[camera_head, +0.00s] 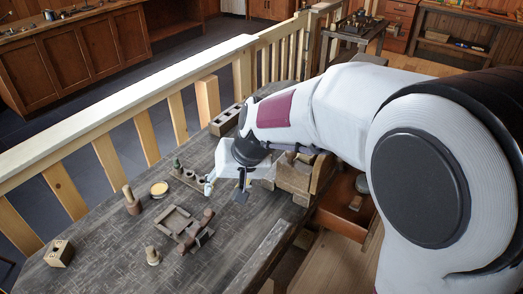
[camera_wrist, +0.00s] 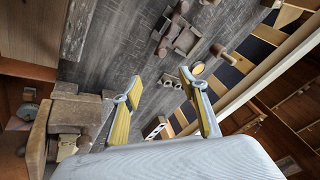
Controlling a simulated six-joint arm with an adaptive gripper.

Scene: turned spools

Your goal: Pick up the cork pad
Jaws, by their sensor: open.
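The cork pad looks like the small round tan-yellow disc (camera_head: 159,189) lying flat on the dark wooden bench (camera_head: 110,250). It also shows in the wrist view (camera_wrist: 197,68), small, just beyond the right fingertip. My gripper (camera_head: 225,187) is above the bench, to the right of the disc and apart from it. In the wrist view my gripper's two yellow-padded fingers (camera_wrist: 160,76) are spread wide with nothing between them.
A peg rack (camera_head: 188,177) stands between the disc and my gripper. A peg on a block (camera_head: 132,203) stands left of the disc. A wooden tray (camera_head: 175,220) and turned pieces lie in front. A wooden box (camera_head: 297,176) is at right. A railing (camera_head: 110,105) runs behind.

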